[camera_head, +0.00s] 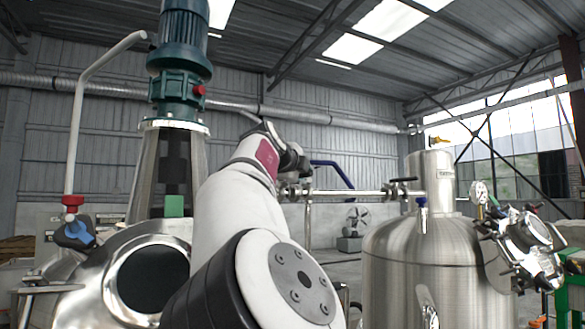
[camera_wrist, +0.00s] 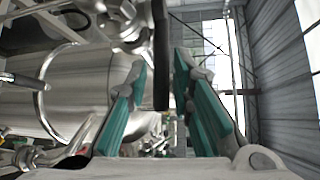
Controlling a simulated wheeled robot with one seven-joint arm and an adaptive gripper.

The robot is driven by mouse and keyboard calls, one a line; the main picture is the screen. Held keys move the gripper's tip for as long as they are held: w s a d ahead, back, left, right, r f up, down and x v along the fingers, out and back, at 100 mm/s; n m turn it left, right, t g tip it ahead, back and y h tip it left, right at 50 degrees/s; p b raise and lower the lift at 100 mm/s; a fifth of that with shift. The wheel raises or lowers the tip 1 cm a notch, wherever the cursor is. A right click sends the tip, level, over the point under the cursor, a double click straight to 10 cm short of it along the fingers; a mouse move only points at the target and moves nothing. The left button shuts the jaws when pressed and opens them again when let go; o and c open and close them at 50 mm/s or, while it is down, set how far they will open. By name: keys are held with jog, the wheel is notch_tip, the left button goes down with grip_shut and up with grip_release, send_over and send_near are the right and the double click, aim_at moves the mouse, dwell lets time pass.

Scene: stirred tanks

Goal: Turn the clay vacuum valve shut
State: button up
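A small orange-brown lever (camera_head: 438,139), the closest in colour to clay, sits on top of the right steel tank's neck. I cannot tell for sure that it is the vacuum valve, or its exact position. My gripper (camera_wrist: 161,68) is open, with its teal-padded fingers on either side of a dark upright bar (camera_wrist: 161,50) in the wrist view. The bar shows between the fingertips with a gap on each side; I cannot tell its depth or whether it is a valve handle. In the head view my gripper is mostly hidden behind my arm.
The right steel tank (camera_head: 430,250) carries a blue-handled valve (camera_head: 421,202), a gauge (camera_head: 479,191) and clamped fittings. A horizontal pipe (camera_head: 350,192) with a black-handled valve (camera_head: 403,180) runs to it.

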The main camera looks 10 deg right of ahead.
jog(key=v, duration=1)
jog(key=shift+d, duration=0.1)
dwell(0.3)
